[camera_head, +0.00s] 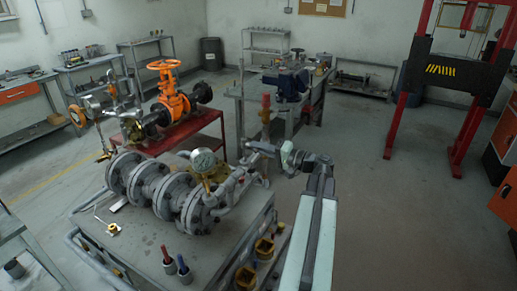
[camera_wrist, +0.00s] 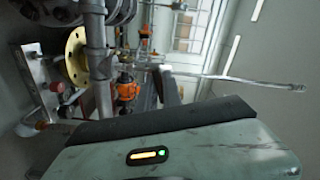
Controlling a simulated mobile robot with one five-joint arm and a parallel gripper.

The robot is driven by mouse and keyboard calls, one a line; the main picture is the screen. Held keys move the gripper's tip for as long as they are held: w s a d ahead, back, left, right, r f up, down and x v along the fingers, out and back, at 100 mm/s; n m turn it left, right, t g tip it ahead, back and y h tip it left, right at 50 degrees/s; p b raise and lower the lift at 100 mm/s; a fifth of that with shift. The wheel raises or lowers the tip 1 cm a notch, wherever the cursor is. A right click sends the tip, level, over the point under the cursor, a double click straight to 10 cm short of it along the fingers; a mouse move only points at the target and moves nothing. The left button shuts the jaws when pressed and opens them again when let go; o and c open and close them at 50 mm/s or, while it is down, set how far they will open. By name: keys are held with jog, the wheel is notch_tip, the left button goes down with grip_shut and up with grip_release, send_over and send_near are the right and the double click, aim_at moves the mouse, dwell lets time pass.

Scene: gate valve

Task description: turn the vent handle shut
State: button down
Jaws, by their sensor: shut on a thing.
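The vent fitting (camera_head: 243,157) sits at the right end of the grey pipework on the cart, beside the pressure gauge (camera_head: 203,161). A thin pipe (camera_head: 241,90) stands upright from it; in the wrist view this looks like the long silver rod (camera_wrist: 235,77). My gripper (camera_head: 272,151) reaches in from the right and is shut on the vent handle, at the fitting. In the wrist view my fingers (camera_wrist: 166,76) meet at the rod's base.
Grey flanges (camera_head: 160,190) fill the cart's top (camera_head: 135,245) left of my gripper. An orange valve (camera_head: 170,92) sits on a red bench behind. Floor (camera_head: 400,220) to the right is open.

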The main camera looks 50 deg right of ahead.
jog(key=shift+m, duration=1.9)
jog(key=shift+f, duration=0.1)
jog(key=c, duration=1.5)
grip_release()
jog(key=v, duration=0.8)
jog(key=shift+a, duration=0.1)
